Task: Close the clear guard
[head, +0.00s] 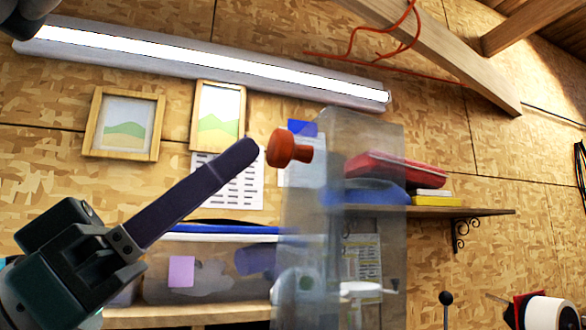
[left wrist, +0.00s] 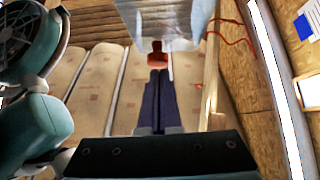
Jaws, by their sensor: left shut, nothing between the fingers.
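The clear guard (head: 365,135) is a translucent panel standing raised and upright in the middle of the head view. A red-orange knob (head: 288,148) sticks out from its left side. My left gripper (head: 247,150) reaches up from the lower left, its dark purple fingers shut together and empty. Its tips are just left of the knob, very close; I cannot tell whether they touch. In the left wrist view the shut fingers (left wrist: 158,74) point at the knob (left wrist: 157,56), with the guard (left wrist: 172,20) beyond it. My right gripper is not seen.
A wooden shelf (head: 470,211) with a red case (head: 395,168) and books is on the wall behind the guard. Framed pictures (head: 122,122) and a long lamp (head: 210,62) are on the wall. A black ball-topped lever (head: 446,298) stands at the lower right.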

